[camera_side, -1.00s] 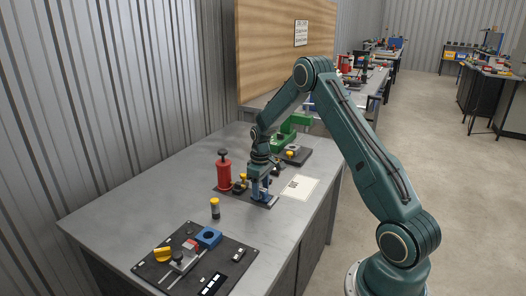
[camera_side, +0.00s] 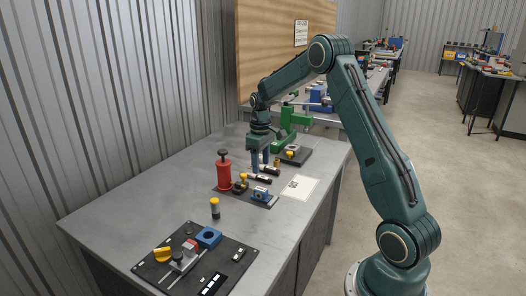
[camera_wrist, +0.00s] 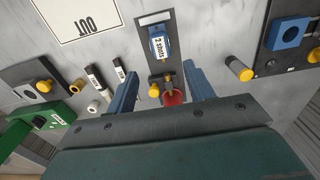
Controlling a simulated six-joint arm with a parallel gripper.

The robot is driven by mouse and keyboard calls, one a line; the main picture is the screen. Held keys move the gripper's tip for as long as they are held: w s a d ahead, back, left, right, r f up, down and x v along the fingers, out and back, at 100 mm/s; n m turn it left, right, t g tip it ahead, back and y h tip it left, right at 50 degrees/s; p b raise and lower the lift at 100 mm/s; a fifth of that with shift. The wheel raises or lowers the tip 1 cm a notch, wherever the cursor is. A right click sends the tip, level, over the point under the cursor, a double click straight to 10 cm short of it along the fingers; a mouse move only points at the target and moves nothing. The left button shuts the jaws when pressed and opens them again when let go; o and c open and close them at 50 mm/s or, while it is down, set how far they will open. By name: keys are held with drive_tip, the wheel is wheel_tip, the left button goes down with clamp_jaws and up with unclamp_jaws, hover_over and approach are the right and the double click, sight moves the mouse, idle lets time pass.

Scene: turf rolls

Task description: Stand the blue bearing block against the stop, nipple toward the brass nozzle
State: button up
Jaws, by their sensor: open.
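The blue bearing block (camera_side: 261,193) sits on a dark plate (camera_side: 228,193) beside the red grease pump (camera_side: 224,173). In the wrist view the block (camera_wrist: 158,47) shows a "2 shots" label, and its lower end faces the brass nozzle (camera_wrist: 167,78). The nipple and the contact with the stop are too small to make out. My gripper (camera_side: 260,170) is open and empty, above and behind the block in the side view. In the wrist view its blue fingers (camera_wrist: 161,73) are spread wide, with the nozzle and red pump between them.
A second blue block with a hole (camera_side: 208,237) lies on the front board. A yellow-capped cylinder (camera_side: 215,208) stands between board and plate. Small black-and-white cylinders, a green press (camera_side: 287,132) and a white sheet (camera_side: 299,187) are near my gripper. The left bench top is clear.

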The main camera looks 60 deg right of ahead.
idle(0.4)
drive_tip(key=s+a+r+t, duration=0.1)
drive_tip(key=s+a+r, duration=0.3)
drive_tip(key=a+r, duration=0.4)
drive_tip(key=s+a+r+t, duration=0.1)
drive_tip(key=s+a+r, duration=0.4)
drive_tip(key=a+r, duration=0.3)
drive_tip(key=s+a+t, duration=0.1)
drive_tip(key=s+a, duration=0.4)
drive_tip(key=s, duration=0.3)
drive_tip(key=s+a+t, duration=0.2)
drive_tip(key=s+a, duration=0.3)
drive_tip(key=s, duration=0.4)
drive_tip(key=shift+r+t, duration=0.3)
drive_tip(key=shift+r, duration=0.1)
